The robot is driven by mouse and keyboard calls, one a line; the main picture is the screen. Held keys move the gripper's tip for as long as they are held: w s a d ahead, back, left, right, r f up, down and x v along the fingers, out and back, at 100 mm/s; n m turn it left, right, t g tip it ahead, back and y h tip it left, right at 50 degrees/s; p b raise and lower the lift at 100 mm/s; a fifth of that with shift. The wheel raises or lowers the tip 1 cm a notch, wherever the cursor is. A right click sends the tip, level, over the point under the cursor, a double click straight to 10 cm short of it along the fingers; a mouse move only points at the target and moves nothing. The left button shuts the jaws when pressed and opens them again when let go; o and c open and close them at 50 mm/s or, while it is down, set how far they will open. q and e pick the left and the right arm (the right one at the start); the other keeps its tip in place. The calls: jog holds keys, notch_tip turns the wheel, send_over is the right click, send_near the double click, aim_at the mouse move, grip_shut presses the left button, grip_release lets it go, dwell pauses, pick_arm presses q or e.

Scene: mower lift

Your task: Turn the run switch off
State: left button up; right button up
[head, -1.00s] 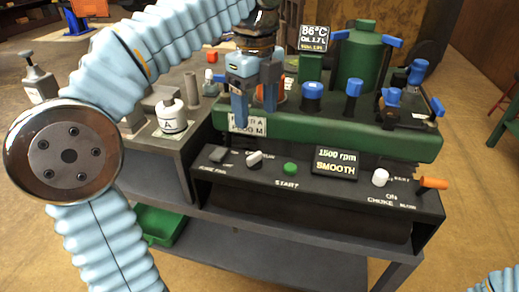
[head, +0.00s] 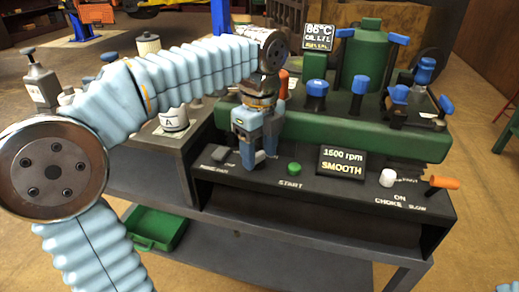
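The run switch (head: 260,156) is a small pale lever on the dark control panel (head: 330,196), left of the green START button (head: 294,169). My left gripper (head: 259,160) points down at it in the head view. Its two blue fingers are apart, with the lever showing between them. The fingers hide much of the switch and its label, so its setting and any contact cannot be made out. A panel display (head: 343,162) reads 1500 rpm SMOOTH.
A dark knob (head: 221,155) sits just left of the switch. A white choke knob (head: 387,178) and an orange lever (head: 443,182) are at the panel's right. The green engine deck (head: 350,133) with blue-handled parts rises behind. A green tray (head: 155,228) lies below.

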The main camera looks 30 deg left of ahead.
pick_arm(q)
jog(key=c, duration=0.7)
jog(key=shift+c, duration=0.2)
jog(key=shift+n, duration=0.3)
jog(key=shift+r+n+p, duration=0.15)
jog(key=shift+n+p, duration=0.6)
jog(key=shift+n, duration=0.15)
jog(key=n+p, duration=0.1)
jog(key=n, duration=0.1)
jog(key=shift+w+n, duration=0.15)
jog(key=shift+n, duration=0.15)
jog(key=n+p, duration=0.1)
jog(key=n, duration=0.2)
jog(key=shift+n+p, duration=0.3)
jog(key=shift+w+a+n+p, duration=0.15)
jog(key=shift+n+p, duration=0.35)
jog(key=shift+n, duration=1.4)
